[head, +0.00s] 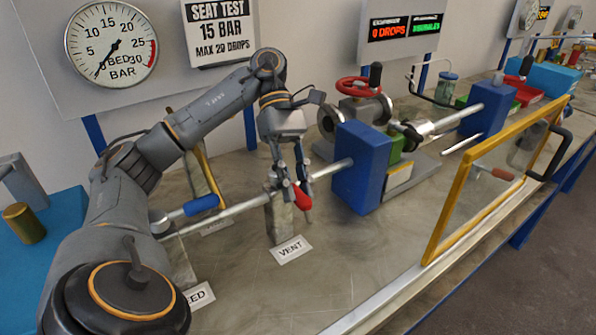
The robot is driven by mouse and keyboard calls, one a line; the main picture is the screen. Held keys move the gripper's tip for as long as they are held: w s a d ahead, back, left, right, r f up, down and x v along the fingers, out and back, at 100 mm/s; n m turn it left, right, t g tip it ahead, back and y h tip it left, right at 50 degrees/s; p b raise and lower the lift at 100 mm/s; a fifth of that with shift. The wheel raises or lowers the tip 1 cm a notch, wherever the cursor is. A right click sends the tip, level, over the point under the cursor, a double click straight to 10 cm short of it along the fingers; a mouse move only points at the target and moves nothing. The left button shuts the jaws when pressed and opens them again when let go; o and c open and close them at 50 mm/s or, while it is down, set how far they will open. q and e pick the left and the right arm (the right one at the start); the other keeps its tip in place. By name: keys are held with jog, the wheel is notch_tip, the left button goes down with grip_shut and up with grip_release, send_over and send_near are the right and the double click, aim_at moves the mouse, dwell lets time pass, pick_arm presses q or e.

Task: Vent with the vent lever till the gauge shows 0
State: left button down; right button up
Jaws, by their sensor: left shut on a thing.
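The vent lever (303,199) has a red handle and sits on the pipe above the VENT label (290,250). Its handle slants down to the lower right. My left gripper (290,187) comes down from above and is shut on the vent lever; its fingers partly cover the lever. The bed gauge (111,45) is the round white dial at the upper left. Its needle points to the lower left, at or very near 0. My right gripper is not in view.
A blue-handled lever (201,205) is on the same pipe, to the left. Blue clamp blocks (362,168) and a red handwheel valve (358,87) stand to the right. A yellow-framed clear shield (447,215) stands along the front edge. The bench in front of the VENT label is clear.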

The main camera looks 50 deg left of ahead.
aim_at(295, 186)
pick_arm(q)
jog(key=c, duration=1.2)
grip_release()
jog(key=shift+o, duration=0.3)
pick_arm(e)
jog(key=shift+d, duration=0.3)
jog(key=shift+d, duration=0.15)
pick_arm(q)
jog(key=shift+r, duration=0.1)
jog(key=shift+r, duration=1.5)
notch_tip(295, 186, up, 7)
jog(key=shift+f, duration=0.15)
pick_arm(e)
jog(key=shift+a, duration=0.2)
